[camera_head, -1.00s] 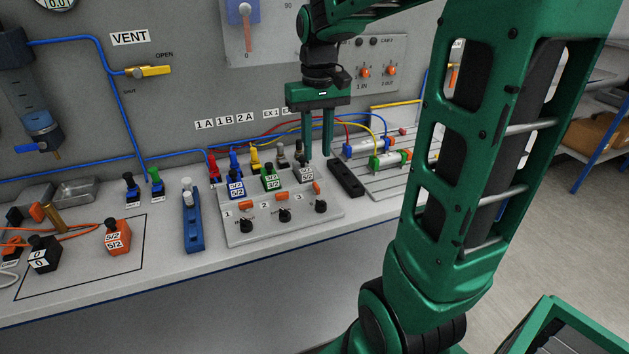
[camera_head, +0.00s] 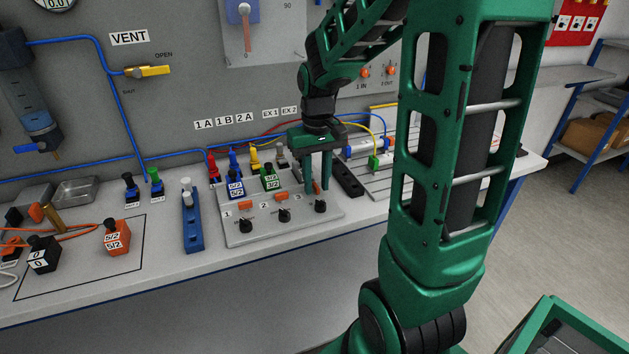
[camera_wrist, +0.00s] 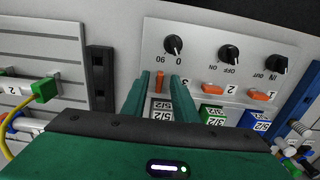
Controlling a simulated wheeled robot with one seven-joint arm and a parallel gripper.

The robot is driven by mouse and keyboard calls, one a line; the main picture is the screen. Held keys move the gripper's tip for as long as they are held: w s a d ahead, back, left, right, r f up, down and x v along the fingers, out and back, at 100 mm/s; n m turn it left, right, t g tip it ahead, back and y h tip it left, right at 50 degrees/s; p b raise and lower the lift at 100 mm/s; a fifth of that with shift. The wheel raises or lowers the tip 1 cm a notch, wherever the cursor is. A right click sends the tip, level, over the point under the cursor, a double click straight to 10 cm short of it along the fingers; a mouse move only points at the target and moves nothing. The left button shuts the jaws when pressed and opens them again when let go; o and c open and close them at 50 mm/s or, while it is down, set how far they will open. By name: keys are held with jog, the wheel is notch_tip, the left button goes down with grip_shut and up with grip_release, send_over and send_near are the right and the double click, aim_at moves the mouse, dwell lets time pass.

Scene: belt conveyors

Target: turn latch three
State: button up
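The grey panel (camera_head: 262,228) has slots marked 1, 2 and 3, each with an orange latch. Latch three (camera_head: 316,187) is partly hidden in the head view; in the wrist view latch three (camera_wrist: 159,84) stands lengthwise, unlike the crosswise latch two (camera_wrist: 213,88) and latch one (camera_wrist: 262,95). My gripper (camera_head: 316,189) points down over slot three. In the wrist view my gripper's (camera_wrist: 160,77) fingers are apart, with latch three between them and a gap on both sides.
A black knob (camera_head: 320,206) stands just in front of latch three. A green block (camera_head: 270,178) and a blue block (camera_head: 236,188) fill slots two and one. A black bar (camera_head: 348,180) lies right of the panel. Coloured tubes run behind.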

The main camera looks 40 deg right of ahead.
grip_shut()
jog(key=shift+m, duration=0.3)
jog(key=m, duration=0.2)
jog(key=shift+a+m, duration=0.1)
jog(key=shift+m, duration=0.2)
jog(key=m, duration=0.4)
jog(key=shift+w+a, duration=0.1)
jog(key=shift+w, duration=0.05)
jog(key=m, duration=0.5)
jog(key=shift+w+m, duration=0.1)
jog(key=shift+m, duration=0.3)
jog(key=m, duration=0.4)
jog(key=shift+w+m, duration=0.15)
jog(key=shift+m, duration=0.25)
jog(key=shift+r, duration=0.1)
grip_release()
